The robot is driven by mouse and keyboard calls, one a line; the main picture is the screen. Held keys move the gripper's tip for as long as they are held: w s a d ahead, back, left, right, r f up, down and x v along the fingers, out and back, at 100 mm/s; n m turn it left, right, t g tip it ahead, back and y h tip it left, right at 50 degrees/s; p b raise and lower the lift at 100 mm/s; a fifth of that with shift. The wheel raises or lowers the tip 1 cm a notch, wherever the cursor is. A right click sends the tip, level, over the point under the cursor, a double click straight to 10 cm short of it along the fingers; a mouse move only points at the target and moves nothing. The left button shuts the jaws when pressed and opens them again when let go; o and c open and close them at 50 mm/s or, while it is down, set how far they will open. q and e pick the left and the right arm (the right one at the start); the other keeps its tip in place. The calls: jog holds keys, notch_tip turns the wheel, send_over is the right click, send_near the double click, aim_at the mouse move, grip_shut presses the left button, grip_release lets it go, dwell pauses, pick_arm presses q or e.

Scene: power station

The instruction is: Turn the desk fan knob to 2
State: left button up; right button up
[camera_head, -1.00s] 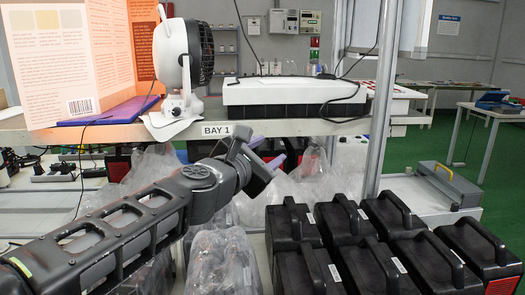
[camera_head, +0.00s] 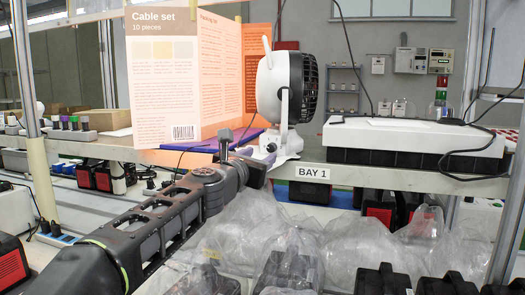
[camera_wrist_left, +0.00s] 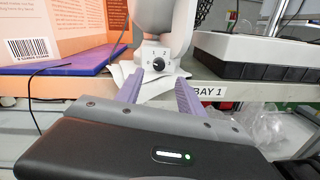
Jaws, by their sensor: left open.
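The white desk fan (camera_head: 277,90) with a black grille stands on the shelf, seen from the side in the head view. In the left wrist view, its base (camera_wrist_left: 149,52) carries a small dark round knob (camera_wrist_left: 157,66) with numbers printed around it. The pointer's setting is too small to read. My left gripper (camera_wrist_left: 159,88) is open, its two purple fingers pointing at the base with the knob between and beyond their tips. It appears apart from the knob. In the head view, the left gripper (camera_head: 262,163) is just in front of the fan's foot, its fingers mostly hidden.
A large orange and white card (camera_head: 185,75) stands left of the fan by a purple board. A white-topped box (camera_head: 415,135) sits to the right, with a black cable. The shelf edge has a BAY 1 label (camera_head: 312,172). Plastic-wrapped items and black cases lie below.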

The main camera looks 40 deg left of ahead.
aim_at(270, 148)
pick_arm(q)
jog(key=shift+p+x, duration=0.75)
jog(key=shift+x, duration=3.05)
jog(key=shift+s, duration=0.1)
grip_shut()
